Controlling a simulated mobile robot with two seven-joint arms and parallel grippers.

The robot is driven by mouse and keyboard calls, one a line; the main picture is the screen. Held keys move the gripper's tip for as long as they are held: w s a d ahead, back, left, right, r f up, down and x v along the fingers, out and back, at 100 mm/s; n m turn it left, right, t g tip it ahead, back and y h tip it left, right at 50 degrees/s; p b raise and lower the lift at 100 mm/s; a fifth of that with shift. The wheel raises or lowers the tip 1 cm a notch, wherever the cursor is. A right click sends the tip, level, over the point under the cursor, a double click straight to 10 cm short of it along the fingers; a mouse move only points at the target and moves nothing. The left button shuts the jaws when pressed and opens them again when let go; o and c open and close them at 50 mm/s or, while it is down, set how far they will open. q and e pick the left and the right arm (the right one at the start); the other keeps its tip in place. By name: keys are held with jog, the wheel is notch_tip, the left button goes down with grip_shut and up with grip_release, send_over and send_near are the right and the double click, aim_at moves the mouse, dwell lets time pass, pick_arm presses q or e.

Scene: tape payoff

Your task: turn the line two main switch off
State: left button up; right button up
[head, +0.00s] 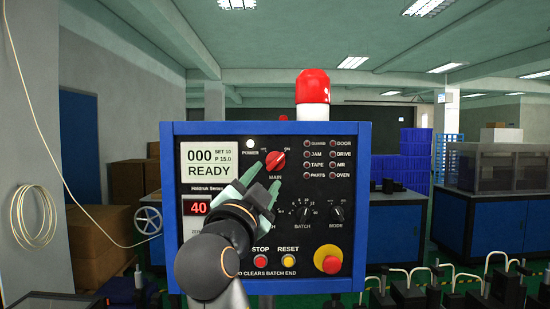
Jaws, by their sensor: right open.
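The red main switch (276,160) sits in the upper middle of a blue-framed control panel (350,190), above the word MAIN. Its handle appears tilted toward the upper right, on the side of the ON mark. The white power lamp (250,143) left of it looks lit. My right gripper (265,175) is open and empty in front of the panel, with its pale green fingers pointing up just below and left of the switch. I cannot tell whether a finger touches it. The arm hides part of the panel's lower left. My left gripper is not in view.
A display (209,165) reads READY. Batch (303,212) and mode (337,214) knobs, a stop button (260,261), a reset button (288,261) and a red emergency button (328,261) lie lower. A red beacon (313,87) stands on top. Cartons (100,235) stand left.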

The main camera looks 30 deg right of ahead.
aim_at(277, 162)
jog(key=p+x, duration=0.2)
jog(key=x, duration=0.6)
jog(key=shift+f, duration=0.1)
jog(key=shift+c, duration=0.3)
grip_shut()
